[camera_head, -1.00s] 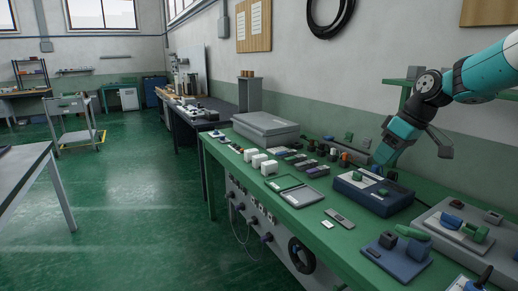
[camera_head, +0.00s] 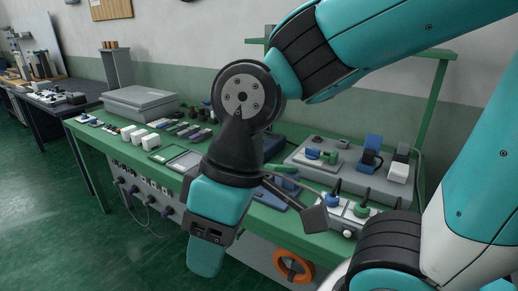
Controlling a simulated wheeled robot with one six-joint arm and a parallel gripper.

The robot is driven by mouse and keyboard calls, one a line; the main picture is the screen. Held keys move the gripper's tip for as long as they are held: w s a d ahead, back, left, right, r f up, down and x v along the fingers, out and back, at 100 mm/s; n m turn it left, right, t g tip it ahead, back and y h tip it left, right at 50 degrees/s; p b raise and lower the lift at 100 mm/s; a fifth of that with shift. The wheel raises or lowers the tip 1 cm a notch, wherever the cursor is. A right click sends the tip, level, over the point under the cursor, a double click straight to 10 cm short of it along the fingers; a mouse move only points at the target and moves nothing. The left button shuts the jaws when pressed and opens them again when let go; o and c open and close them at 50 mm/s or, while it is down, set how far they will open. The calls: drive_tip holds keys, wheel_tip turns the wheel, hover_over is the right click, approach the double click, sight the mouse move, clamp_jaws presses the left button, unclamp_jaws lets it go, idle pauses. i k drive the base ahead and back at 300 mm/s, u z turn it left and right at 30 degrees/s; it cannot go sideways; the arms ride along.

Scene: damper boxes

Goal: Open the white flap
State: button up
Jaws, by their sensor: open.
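A white block with a dark upright piece behind it (camera_head: 398,172) is at the right end of a grey box (camera_head: 300,160) on the green bench. It is the nearest match to a white flap, but I cannot tell its hinge or whether it is open. A blue upright part (camera_head: 372,150) is beside it on the left. My gripper (camera_head: 206,262) is in front of the bench at centre left, pointing down, open, apart from the white block. Its fingertips are hard to make out, and my arm hides part of the bench.
A front panel with blue and green parts (camera_head: 350,210) is at the bench's near right, above an orange ring (camera_head: 293,266). Several white boxes (camera_head: 130,134) and a grey case (camera_head: 138,102) stand further left. Open green floor (camera_head: 60,215) lies left of the bench.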

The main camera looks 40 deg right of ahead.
sight(399, 169)
drive_tip(key=k, duration=0.85)
drive_tip(key=u, duration=0.9)
drive_tip(key=i, duration=0.65)
drive_tip(key=z, duration=2.1)
drive_tip(key=i, duration=0.5)
drive_tip(key=z, duration=0.65)
